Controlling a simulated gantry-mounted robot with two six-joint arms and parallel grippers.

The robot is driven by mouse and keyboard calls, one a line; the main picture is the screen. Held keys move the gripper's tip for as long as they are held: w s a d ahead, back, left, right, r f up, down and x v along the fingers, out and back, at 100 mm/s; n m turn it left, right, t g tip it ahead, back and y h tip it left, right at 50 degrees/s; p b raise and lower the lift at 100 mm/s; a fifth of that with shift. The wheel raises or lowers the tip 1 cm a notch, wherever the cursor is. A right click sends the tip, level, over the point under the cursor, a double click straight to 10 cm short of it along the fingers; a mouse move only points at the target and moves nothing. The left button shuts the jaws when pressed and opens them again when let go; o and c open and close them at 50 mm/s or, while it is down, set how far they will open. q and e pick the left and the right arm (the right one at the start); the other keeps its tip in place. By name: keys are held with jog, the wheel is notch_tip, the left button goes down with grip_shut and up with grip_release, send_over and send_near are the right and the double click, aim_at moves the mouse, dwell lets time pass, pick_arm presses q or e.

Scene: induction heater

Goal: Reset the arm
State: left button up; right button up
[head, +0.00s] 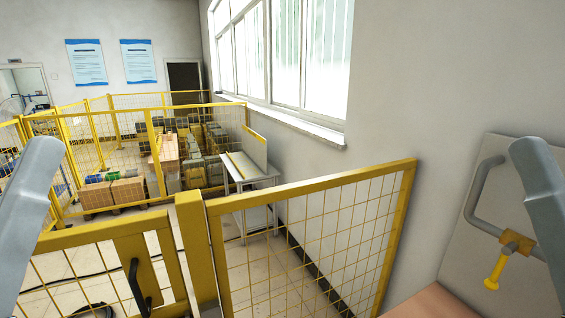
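My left arm (28,205) shows as a grey link at the left edge of the head view. My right arm (545,195) shows as a grey link at the right edge. Both links run down out of the picture. Neither gripper is in view, so I cannot see whether they are open or hold anything.
A yellow mesh fence (310,240) stands close in front, with a gate with a dark handle (138,285) at lower left. At right, a grey pipe (475,195) with a yellow valve handle (495,272) is near my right arm. A table (250,180) stands beyond the fence.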

pick_arm(q)
notch_tip(320, 180, up, 32)
jog(key=p, duration=2.9)
jog(key=shift+w+r, duration=0.15)
jog(key=shift+r, duration=0.1)
jog(key=shift+f, duration=0.1)
jog(key=shift+c, duration=1.4)
